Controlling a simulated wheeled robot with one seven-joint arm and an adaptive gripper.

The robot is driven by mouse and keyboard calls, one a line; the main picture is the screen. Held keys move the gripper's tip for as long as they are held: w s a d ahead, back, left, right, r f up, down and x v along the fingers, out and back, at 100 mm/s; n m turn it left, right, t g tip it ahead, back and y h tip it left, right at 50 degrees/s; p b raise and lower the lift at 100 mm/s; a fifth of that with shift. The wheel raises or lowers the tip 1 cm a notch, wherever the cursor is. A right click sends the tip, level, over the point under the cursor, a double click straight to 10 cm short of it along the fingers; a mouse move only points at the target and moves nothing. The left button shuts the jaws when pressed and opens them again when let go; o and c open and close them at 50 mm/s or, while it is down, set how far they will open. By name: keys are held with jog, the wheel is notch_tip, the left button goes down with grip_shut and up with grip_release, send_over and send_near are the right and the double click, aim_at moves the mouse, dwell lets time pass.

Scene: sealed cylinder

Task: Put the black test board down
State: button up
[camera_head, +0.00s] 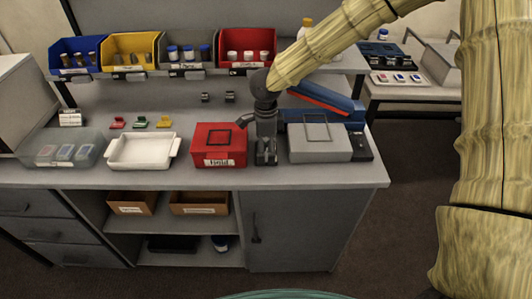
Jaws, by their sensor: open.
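My gripper (266,158) is black and points down at the bench top, between the red box and the grey box. Its fingers look apart. A small dark piece shows at the fingertips, but I cannot tell whether it is part of the gripper or the black test board. I cannot pick out the test board for sure. A flat black item (172,243) lies on the lower shelf under the bench; I cannot tell what it is.
The red box (208,157) stands close left of my gripper and the grey box (318,152) close right. A white tray (143,166) and a clear bin (45,162) stand further left. Coloured bins (130,70) line the upper shelf. The bench's front strip is clear.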

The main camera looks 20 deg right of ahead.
jog(key=shift+f, duration=0.2)
jog(key=shift+s+r, duration=0.1)
jog(key=shift+s, duration=0.05)
jog(key=c, duration=1.5)
jog(key=shift+s, duration=0.1)
jog(key=c, duration=0.3)
